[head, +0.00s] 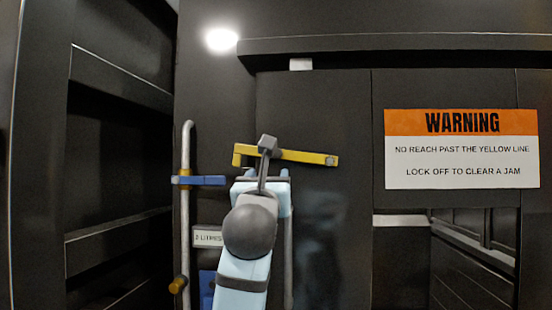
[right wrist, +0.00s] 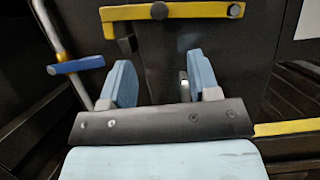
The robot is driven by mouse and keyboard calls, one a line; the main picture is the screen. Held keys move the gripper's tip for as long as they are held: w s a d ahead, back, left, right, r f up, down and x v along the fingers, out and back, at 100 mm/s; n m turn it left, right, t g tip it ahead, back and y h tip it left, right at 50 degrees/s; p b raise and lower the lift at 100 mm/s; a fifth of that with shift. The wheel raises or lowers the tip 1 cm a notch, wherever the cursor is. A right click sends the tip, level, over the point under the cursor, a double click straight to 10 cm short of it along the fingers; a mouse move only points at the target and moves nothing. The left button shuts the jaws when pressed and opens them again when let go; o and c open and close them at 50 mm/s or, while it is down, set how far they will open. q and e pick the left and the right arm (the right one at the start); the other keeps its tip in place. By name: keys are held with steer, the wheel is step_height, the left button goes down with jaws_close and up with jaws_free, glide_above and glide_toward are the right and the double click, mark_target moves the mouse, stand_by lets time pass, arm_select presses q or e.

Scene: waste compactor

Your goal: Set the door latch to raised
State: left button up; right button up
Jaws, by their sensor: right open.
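The door latch appears to be the yellow bar (head: 310,157) on the dark door panel. It lies nearly level in the head view, its right end slightly lower, with a short turned-down left end. The bar also shows at the top of the right wrist view (right wrist: 200,10), with a dark round boss near its middle and a grey knob at its right end. My right gripper (right wrist: 160,62) is open and empty just below the bar, its light blue fingers apart and pointing at the panel. In the head view my right gripper (head: 262,180) is partly hidden by its own wrist.
A blue handle (head: 200,181) on a vertical metal pipe (head: 186,145) stands close left of my right gripper. A small label plate (head: 207,237) is below it. A warning sign (head: 462,150) hangs on the right, above an opening (head: 470,250). Dark shelving fills the left.

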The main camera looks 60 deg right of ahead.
mark_target(276, 155)
steer(key=p+x, duration=0.4)
steer(key=x, duration=0.8)
steer(key=shift+w+d+r, duration=0.15)
steer(key=shift+w+d, duration=0.05)
steer(key=shift+d, duration=0.15)
steer(key=shift+w+d+r, duration=0.1)
steer(key=shift+w+d, duration=0.15)
steer(key=shift+d, duration=0.2)
jaws_close()
